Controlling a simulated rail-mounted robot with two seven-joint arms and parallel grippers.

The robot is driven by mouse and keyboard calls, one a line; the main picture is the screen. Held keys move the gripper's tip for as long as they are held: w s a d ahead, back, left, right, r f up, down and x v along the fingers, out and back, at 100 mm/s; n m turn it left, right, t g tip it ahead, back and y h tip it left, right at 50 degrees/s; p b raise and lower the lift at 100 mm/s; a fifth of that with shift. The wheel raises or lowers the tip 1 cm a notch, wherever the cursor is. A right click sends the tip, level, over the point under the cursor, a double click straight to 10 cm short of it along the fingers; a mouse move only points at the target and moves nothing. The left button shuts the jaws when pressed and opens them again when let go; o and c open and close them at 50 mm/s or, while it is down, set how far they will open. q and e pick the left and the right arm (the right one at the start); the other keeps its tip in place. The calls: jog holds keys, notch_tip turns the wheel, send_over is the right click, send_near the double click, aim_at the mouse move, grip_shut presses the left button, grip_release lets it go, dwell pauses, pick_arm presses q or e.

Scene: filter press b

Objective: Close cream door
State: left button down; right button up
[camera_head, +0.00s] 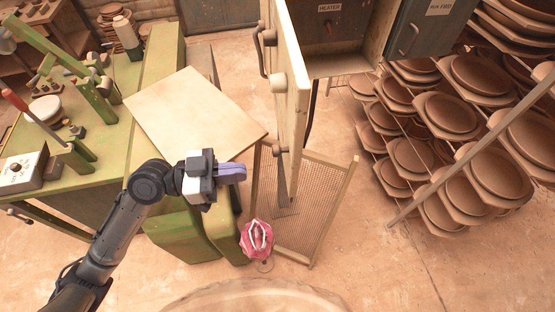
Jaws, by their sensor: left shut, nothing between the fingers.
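The cream door (290,90) stands open, seen nearly edge-on, hinged on the cabinet marked HEATER (345,45). A dark handle (262,50) is on its left face, and small knobs show on its edge. The cabinet's inside is partly visible to the right of the door. My left gripper (238,173) is shut and empty, with purple fingers pointing right. My right gripper is not in view.
A green bench (160,58) with a pale board (190,108) lies left of the door. A mesh frame (315,205) is below the door, with a pink object (257,240) beside it. Racks of brown plates (450,120) stand at right. Open floor (390,270) lies front right.

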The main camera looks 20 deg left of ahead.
aim_at(290, 168)
pick_arm(q)
jog(key=p+x, duration=0.3)
jog(key=x, duration=0.4)
jog(key=shift+w+d+r, duration=0.1)
jog(key=shift+d, duration=0.05)
jog(key=shift+w+d, duration=0.25)
jog(key=shift+d, duration=0.15)
jog(key=shift+d+p, duration=0.1)
jog(key=shift+p, duration=0.2)
